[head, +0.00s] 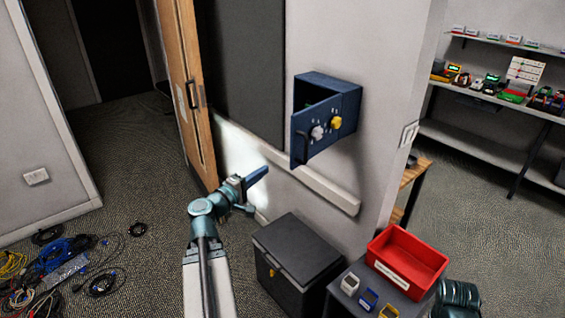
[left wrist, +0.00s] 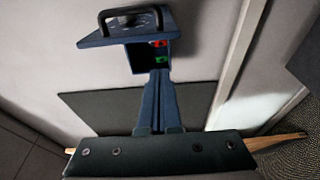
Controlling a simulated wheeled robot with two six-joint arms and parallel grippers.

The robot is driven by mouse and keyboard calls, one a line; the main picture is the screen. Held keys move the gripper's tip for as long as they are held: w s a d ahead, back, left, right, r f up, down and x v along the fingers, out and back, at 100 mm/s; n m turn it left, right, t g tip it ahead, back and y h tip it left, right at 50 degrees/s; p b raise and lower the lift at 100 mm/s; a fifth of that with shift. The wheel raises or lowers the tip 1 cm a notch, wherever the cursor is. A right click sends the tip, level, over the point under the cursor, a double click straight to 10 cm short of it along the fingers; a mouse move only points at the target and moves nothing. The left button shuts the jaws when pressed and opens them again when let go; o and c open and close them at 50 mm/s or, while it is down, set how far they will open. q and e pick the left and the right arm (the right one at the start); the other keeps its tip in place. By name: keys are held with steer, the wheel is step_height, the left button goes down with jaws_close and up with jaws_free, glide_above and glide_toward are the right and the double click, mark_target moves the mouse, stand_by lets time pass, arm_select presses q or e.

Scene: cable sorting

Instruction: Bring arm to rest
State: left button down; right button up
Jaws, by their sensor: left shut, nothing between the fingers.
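My left arm reaches up from the bottom of the head view. Its gripper (head: 258,175) is raised in front of the wall, left of and below the blue wall box, and apart from it as far as I can tell. The blue fingers are together with nothing between them. In the left wrist view the shut fingers (left wrist: 160,80) point towards the open box. A teal part of my right arm shows at the lower right of the head view; its gripper is out of view.
The blue wall box (head: 351,101) has its door (head: 303,148) ajar. A black case (head: 297,250) stands below it. A red bin (head: 418,257) sits on a dark stand at right. Tangled cables (head: 68,264) lie on the left floor. A wooden door (head: 184,80) stands behind.

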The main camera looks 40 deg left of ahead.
arm_select(q)
steer(key=w+d+f+m+g+h, duration=0.2)
steer(key=d+f+m+g, duration=0.15)
steer(key=d, duration=0.55)
steer(key=w+d+f+m+g+h, duration=0.2)
steer(key=d+f+m+h, duration=0.15)
steer(key=d, duration=0.55)
steer(key=w+d+f+m+g+h, duration=0.25)
steer(key=d+f+m, duration=0.2)
steer(key=d, duration=0.45)
steer(key=s+d+f+m+g+y, duration=0.4)
steer(key=s+d, duration=0.3)
steer(key=d, duration=0.2)
steer(key=s+d+f+m+g+y, duration=0.4)
steer(key=s+d+f+m+g, duration=0.2)
steer(key=d, duration=0.3)
steer(key=shift+s+d+f+m+y, duration=0.2)
steer(key=shift+s+d+m+y, duration=0.2)
steer(key=shift+s, duration=0.1)
steer(key=shift+a, duration=0.15)
